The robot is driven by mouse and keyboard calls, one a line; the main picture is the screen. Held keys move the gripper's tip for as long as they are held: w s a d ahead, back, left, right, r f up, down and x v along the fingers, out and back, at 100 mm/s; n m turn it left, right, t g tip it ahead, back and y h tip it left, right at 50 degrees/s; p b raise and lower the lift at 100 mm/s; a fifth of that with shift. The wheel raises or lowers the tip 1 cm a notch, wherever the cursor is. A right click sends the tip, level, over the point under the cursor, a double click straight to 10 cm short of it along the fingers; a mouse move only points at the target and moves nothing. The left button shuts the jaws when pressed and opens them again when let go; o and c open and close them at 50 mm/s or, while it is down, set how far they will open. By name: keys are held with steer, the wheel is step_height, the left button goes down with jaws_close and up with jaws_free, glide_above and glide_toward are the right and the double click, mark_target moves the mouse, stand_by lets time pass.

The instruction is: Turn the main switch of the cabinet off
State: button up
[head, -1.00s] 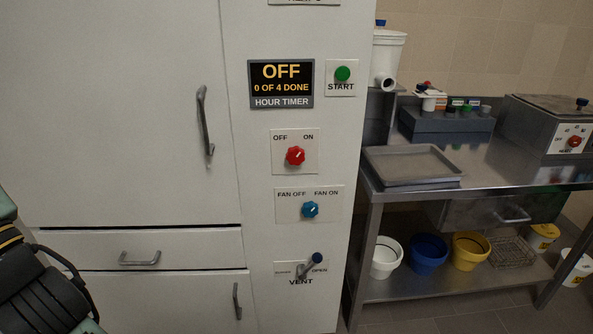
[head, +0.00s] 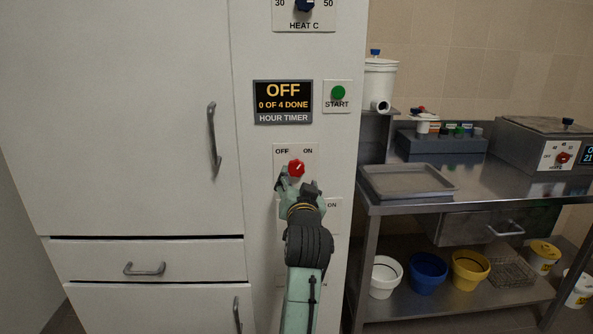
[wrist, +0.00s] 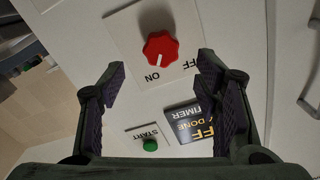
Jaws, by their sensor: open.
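The main switch is a red lobed knob (head: 296,168) on a white plate marked OFF at left and ON at right, on the cabinet (head: 262,215) front. In the wrist view, which is turned over, the knob (wrist: 160,47) has its white mark towards ON. My gripper (head: 297,185) is open just below and in front of the knob. In the wrist view its two fingers (wrist: 161,75) are spread wide with nothing between them, and the knob lies beyond the tips. I cannot tell the exact gap to it.
The timer display (head: 283,102) reading OFF and the green START button (head: 338,92) are above the switch. My arm covers most of the fan plate (head: 334,214) below. A door handle (head: 214,140) sticks out at left. A steel bench (head: 470,195) stands at right.

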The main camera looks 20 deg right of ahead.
mark_target(296, 169)
steer(key=p+x, duration=0.1)
steer(key=x, duration=0.6)
steer(key=shift+c, duration=0.3)
steer(key=c, duration=1.1)
